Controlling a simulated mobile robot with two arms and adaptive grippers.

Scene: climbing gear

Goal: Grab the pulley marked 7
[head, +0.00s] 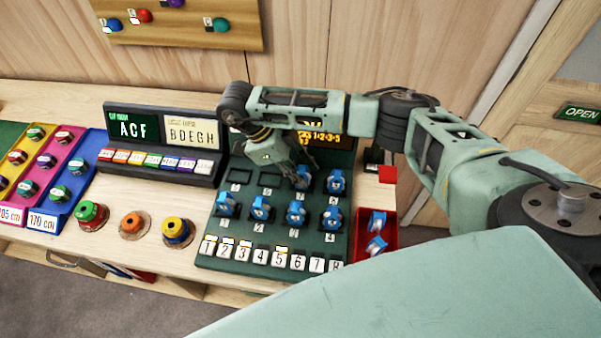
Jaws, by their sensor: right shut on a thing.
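The dark green pulley board (208,252) stands on the wooden bench, with blue pulleys in two rows. A front row of pulleys includes one (296,214) just below my gripper. In the back row, the two left places look empty and a blue pulley (336,182) sits at the right end. My right gripper (302,183) reaches down over the third place of the back row, by a small label that seems to read 7. It is shut on a pulley there, which its fingers mostly hide. My left gripper is out of view.
Numbered keys (262,256) line the board's front edge. A red tray (359,250) with blue pulleys stands right of it. A display (325,136) is behind my arm. Coloured spools (132,224), a letter panel (160,128) and sloped trays (42,211) lie left.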

